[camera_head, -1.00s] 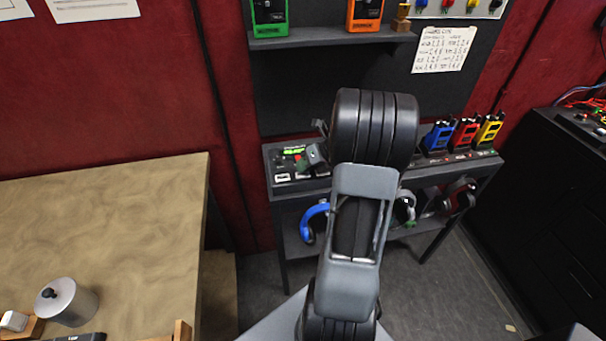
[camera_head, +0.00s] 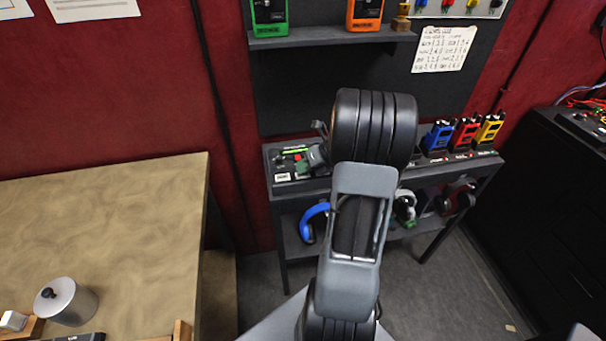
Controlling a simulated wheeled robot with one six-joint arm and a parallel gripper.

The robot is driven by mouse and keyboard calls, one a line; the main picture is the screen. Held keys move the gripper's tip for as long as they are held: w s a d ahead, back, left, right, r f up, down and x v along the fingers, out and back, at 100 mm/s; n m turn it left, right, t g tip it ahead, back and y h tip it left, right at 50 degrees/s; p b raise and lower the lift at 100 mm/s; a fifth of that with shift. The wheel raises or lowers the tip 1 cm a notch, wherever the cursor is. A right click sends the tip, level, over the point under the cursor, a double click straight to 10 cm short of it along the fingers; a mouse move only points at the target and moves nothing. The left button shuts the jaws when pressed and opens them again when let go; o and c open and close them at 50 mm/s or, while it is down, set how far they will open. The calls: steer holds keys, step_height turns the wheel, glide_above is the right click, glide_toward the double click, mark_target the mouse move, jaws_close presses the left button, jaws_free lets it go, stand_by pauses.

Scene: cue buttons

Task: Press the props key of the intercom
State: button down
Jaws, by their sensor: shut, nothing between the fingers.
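What looks like the intercom (camera_head: 283,176) is a dark panel at the left end of the black console table, with a white label and small red and green parts. Its key names are too small to read, so I cannot tell which key is props. My gripper (camera_head: 303,164) is shut and empty, over the right part of this panel. My arm's black and grey links hide most of the gripper and the middle of the table. I cannot tell whether the fingertips touch a key.
Blue (camera_head: 438,137), red (camera_head: 465,133) and yellow (camera_head: 489,130) radios stand at the table's right end. Headphones (camera_head: 314,220) hang below. A shelf (camera_head: 330,38) holds green and orange radios. A wooden table (camera_head: 110,220) is at left and a black cabinet (camera_head: 545,210) at right.

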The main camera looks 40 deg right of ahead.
steer(key=shift+r, duration=0.1)
stand_by(0.3)
steer(key=shift+r+p, duration=0.7)
steer(key=shift+p, duration=0.3)
step_height(320, 180, up, 5)
steer(key=p, duration=0.5)
stand_by(0.7)
